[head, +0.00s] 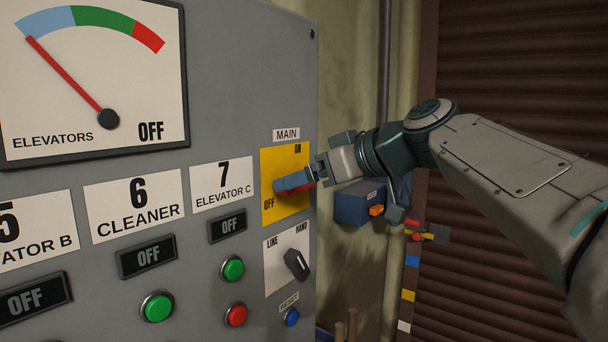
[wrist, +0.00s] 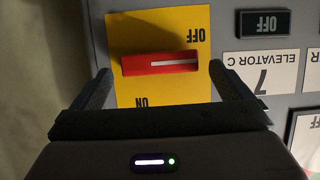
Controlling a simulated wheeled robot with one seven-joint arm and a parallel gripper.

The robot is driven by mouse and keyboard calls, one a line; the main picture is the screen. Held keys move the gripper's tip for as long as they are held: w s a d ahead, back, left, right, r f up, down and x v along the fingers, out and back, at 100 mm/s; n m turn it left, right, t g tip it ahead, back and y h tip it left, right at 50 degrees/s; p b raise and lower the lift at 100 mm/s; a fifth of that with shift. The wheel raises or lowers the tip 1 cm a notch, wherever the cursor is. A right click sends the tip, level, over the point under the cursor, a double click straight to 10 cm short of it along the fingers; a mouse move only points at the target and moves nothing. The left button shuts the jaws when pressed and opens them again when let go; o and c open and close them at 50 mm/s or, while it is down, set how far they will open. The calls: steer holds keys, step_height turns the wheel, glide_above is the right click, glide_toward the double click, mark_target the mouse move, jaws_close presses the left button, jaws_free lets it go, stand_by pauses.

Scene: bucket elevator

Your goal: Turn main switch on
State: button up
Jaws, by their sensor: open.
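The main switch is a red handle (wrist: 158,63) with a white line, on a yellow plate (head: 270,165) marked ON and OFF. The plate is also in the wrist view (wrist: 160,25), upside down. The handle lies level, its white line pointing to the side with the OFF label. In the head view a finger hides most of the handle, leaving some red (head: 302,188). My gripper (head: 287,182) is at the plate. In the wrist view my gripper (wrist: 160,70) is open, one finger beyond each end of the handle. Contact cannot be told.
A LINE/HAND selector (head: 297,264) and a blue RESET button (head: 292,317) are below the plate. An OFF display (head: 229,225) and green button (head: 233,268) are to its left. A blue box (head: 358,203) is on the wall behind my gripper.

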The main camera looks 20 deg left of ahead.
steer(key=shift+x, duration=0.85)
steer(key=c, duration=1)
steer(key=shift+w+d+f+m+g+y, duration=0.15)
steer(key=shift+m+g+y, duration=0.75)
steer(key=shift+m, duration=1.35)
steer(key=shift+w+d+f+m+g+y, duration=0.2)
steer(key=shift+m+g+y, duration=0.65)
steer(key=shift+m, duration=1.35)
steer(key=shift+w+a+f+m+g+y, duration=0.15)
steer(key=shift+m+g+y, duration=0.7)
steer(key=shift+m, duration=1.4)
steer(key=shift+b, duration=0.3)
